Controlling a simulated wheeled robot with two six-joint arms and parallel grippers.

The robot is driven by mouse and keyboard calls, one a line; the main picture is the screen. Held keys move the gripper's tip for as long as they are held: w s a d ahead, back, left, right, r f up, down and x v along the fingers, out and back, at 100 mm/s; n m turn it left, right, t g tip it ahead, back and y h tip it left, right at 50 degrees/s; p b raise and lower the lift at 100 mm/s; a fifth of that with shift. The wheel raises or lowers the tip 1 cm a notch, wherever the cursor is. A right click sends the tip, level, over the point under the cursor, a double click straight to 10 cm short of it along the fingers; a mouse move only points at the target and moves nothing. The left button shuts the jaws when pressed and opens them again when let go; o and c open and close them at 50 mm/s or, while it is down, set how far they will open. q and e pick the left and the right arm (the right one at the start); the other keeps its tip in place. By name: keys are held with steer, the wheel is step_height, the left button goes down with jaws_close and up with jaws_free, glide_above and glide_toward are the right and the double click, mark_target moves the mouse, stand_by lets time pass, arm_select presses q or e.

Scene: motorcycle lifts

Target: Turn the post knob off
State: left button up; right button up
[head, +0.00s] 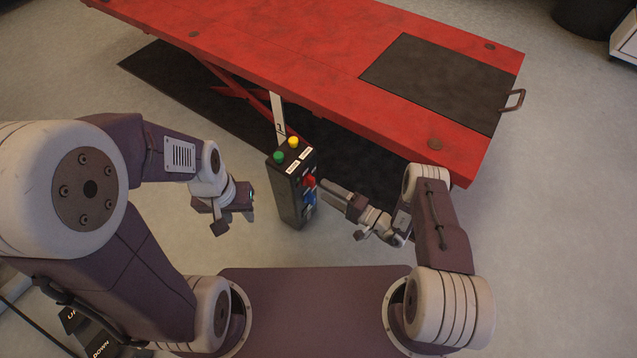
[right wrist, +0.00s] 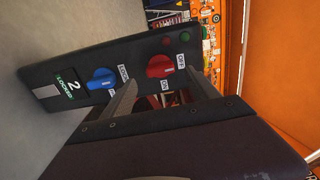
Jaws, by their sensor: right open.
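A dark control post (head: 292,190) stands upright on the floor in front of the red lift. Its right face carries a red knob (head: 309,182) above a blue knob (head: 310,197). In the right wrist view the red knob (right wrist: 160,66) sits beside ON and OFF labels; where it points is unclear. The blue knob (right wrist: 102,78) is by a LOCK label and a sign reading 2 LOCKED. My right gripper (right wrist: 162,78) is open, its fingertips on either side of the red knob in the picture; contact is unclear. My left gripper (head: 236,210) is left of the post, apart from it.
The red lift table (head: 300,60) with a dark panel (head: 440,75) spans the back. Green (head: 279,156) and yellow (head: 293,142) buttons top the post. Pedals marked UP and DOWN (head: 95,335) lie at the lower left.

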steer(key=p+v, duration=0.1)
steer(key=v, duration=0.3)
stand_by(0.3)
